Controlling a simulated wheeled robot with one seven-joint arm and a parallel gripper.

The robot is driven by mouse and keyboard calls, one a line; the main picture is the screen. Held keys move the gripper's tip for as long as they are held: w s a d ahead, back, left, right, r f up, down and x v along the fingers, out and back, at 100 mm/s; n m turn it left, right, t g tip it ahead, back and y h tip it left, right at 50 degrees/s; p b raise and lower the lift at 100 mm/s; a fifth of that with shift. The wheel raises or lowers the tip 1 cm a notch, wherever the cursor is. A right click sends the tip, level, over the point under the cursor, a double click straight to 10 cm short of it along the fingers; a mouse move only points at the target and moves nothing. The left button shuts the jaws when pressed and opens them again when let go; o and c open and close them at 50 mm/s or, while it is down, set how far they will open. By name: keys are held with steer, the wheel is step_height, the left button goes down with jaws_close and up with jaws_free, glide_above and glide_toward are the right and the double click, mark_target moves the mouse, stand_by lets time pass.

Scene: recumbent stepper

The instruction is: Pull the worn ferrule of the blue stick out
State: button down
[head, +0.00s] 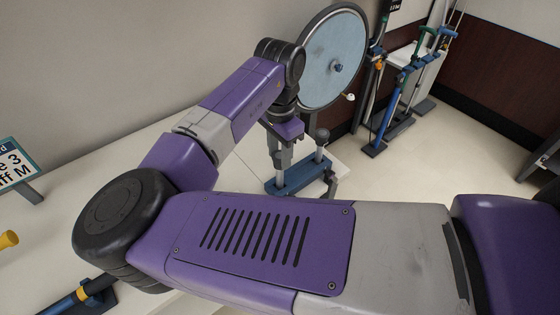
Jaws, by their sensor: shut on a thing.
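A blue stick (62,303) with a yellow-orange band shows at the lower left, in a dark blue holder (102,303). Its dark upper end runs up to my arm's black joint, which covers what lies beyond. I cannot make out the worn ferrule. My gripper (279,158) points down at the left side of a small stand with a dark blue base (297,176) and grey upright posts. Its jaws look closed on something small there. My own wrist and the small scale hide what it is.
A large pale blue disc wheel (333,62) rises just behind my gripper. A pale counter (130,155) runs along the wall, with a sign (16,168) at the left. A blue rack with sticks (395,105) stands on the floor at right. Open floor (430,165) lies between.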

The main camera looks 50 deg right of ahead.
steer(key=shift+r+p, duration=0.5)
steer(key=shift+r, duration=0.1)
stand_by(0.5)
steer(key=shift+r+p, duration=1.35)
steer(key=shift+r, duration=0.05)
steer(key=shift+r+p, duration=0.75)
steer(key=shift+r, duration=0.75)
